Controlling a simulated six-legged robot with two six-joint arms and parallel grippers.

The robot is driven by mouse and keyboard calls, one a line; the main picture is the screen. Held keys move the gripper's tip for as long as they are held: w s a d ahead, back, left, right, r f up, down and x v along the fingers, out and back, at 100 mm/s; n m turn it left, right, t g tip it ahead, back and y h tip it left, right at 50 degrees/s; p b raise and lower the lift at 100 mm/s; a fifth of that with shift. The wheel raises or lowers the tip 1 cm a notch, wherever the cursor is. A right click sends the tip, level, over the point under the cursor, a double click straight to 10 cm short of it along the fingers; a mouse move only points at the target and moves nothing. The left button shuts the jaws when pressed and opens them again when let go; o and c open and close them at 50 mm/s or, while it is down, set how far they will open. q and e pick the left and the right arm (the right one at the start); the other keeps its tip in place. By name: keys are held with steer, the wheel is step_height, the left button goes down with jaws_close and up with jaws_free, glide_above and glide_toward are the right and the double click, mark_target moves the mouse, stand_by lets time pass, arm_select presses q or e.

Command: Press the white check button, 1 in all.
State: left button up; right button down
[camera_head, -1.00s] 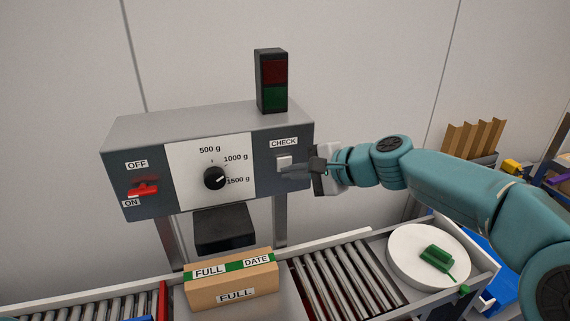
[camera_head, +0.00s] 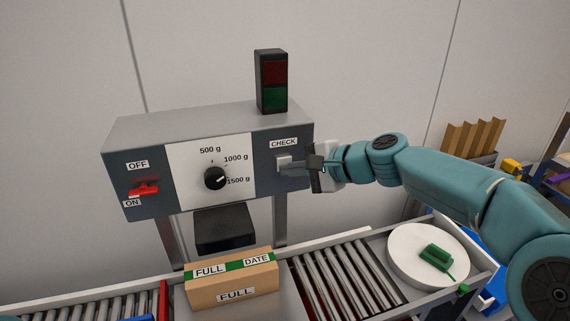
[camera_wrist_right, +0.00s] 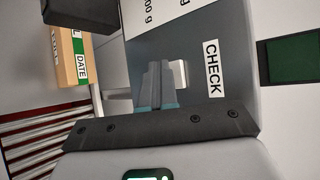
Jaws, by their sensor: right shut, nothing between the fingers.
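The white check button (camera_head: 284,161) sits on the dark right part of the control box, under the CHECK label (camera_head: 283,143). My right gripper (camera_head: 288,167) is shut and empty, with its fingertips right at the button. In the right wrist view the shut fingers (camera_wrist_right: 154,84) point at the panel and cover part of the button (camera_wrist_right: 179,74). I cannot tell whether they touch it or how far it is pressed. My left gripper is not in view.
The box has a red switch (camera_head: 144,189) and a black dial (camera_head: 215,178). A dark two-lamp signal (camera_head: 271,81) stands on top. Below, a FULL carton (camera_head: 231,286) stands by rollers (camera_head: 340,275), and a white round tub (camera_head: 402,262) holds a green object.

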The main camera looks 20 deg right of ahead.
steer(key=shift+w, duration=0.2)
stand_by(0.5)
steer(key=shift+s+b, duration=0.45)
steer(key=shift+s, duration=0.45)
steer(key=s+b, duration=0.2)
steer(key=s, duration=0.3)
steer(key=shift+d, duration=0.1)
stand_by(0.3)
